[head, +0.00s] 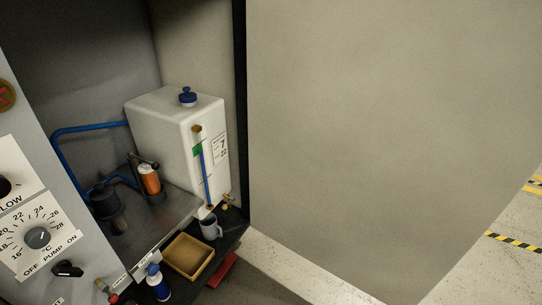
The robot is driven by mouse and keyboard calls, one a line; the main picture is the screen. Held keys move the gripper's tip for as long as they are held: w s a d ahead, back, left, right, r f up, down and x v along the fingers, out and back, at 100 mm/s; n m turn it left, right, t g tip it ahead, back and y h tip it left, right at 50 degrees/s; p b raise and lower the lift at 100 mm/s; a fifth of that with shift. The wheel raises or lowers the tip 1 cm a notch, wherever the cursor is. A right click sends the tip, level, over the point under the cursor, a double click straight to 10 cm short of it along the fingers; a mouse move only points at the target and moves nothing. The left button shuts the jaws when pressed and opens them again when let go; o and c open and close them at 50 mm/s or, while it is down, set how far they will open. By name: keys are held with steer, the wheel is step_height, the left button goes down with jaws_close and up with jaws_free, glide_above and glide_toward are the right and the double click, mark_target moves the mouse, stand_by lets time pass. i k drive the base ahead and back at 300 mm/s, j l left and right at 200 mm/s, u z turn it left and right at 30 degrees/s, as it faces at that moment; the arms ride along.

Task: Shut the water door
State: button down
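A large plain beige panel (390,130) fills the right half of the view and appears to be the water door. It stands open beside the compartment, along a dark upright edge (241,110). I see no handle or latch on this face. Inside the open compartment stands a white water tank (160,125) with a blue cap (187,97), a blue level tube (206,175) and a small brass tap (227,201). My gripper is not in view, so its state and its place relative to the door are hidden.
A grey mug (210,228), a tan tray (188,257) and a blue-and-white bottle (157,283) stand low by the opening; a red item (222,270) lies nearby. A control panel with a dial (37,238) is at left. Speckled floor with striped tape (514,242) is clear at right.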

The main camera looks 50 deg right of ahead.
mark_target(387, 138)
steer(key=k+l+u, duration=0.1)
steer(key=l+u, duration=0.25)
steer(key=k+l+u, duration=0.2)
steer(key=l+u, duration=0.15)
steer(key=k+l+u, duration=0.2)
steer(key=l+u, duration=0.15)
steer(key=k+l, duration=0.4)
steer(key=l, duration=0.15)
steer(key=k+l, duration=0.35)
steer(key=l, duration=0.2)
steer(key=k+l, duration=0.75)
steer(key=l, duration=0.3)
steer(key=k+l, duration=0.4)
steer(key=l, duration=0.15)
steer(key=k+l, duration=0.35)
steer(key=l, duration=0.2)
